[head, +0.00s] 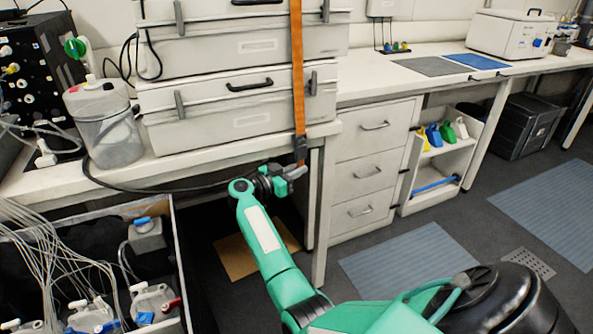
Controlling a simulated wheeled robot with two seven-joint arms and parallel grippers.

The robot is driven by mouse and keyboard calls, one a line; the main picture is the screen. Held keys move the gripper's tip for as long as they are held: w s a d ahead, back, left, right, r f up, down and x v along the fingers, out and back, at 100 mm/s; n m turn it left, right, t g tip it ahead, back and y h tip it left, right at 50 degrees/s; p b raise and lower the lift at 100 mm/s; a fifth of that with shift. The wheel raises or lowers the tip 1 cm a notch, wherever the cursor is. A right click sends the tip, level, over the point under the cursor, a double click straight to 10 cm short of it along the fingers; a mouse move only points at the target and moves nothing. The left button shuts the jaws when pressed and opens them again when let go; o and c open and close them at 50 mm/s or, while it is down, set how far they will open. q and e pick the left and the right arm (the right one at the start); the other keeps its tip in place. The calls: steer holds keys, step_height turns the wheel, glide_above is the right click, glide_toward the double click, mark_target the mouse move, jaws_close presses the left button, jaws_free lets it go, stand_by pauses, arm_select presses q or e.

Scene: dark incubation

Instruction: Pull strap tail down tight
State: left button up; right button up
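An orange strap (298,75) runs straight down the front of two stacked grey cases, the upper (235,40) and the lower (238,105). A dark buckle (300,147) sits on it at the bench edge. Only a small bit of the strap tail shows below the buckle, close to my gripper. My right gripper (292,174) is just under the buckle, in front of the bench edge, with its fingertips at the tail. It is small and partly blocked by its own wrist, so whether the fingers are closed on the tail is unclear. My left gripper is not in view.
The bench (210,155) carries the cases and a clear jug (105,125). A dark cable (150,190) hangs along its front edge. A drawer unit (365,165) stands right of the strap. An open bin of bottles and tubing (178,255) is at lower left.

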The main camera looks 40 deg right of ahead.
jaws_close()
steer(key=shift+s+a+f, duration=0.1)
steer(key=shift+f, duration=1.8)
steer(key=o, duration=0.6)
jaws_free()
steer(key=shift+f, duration=0.15)
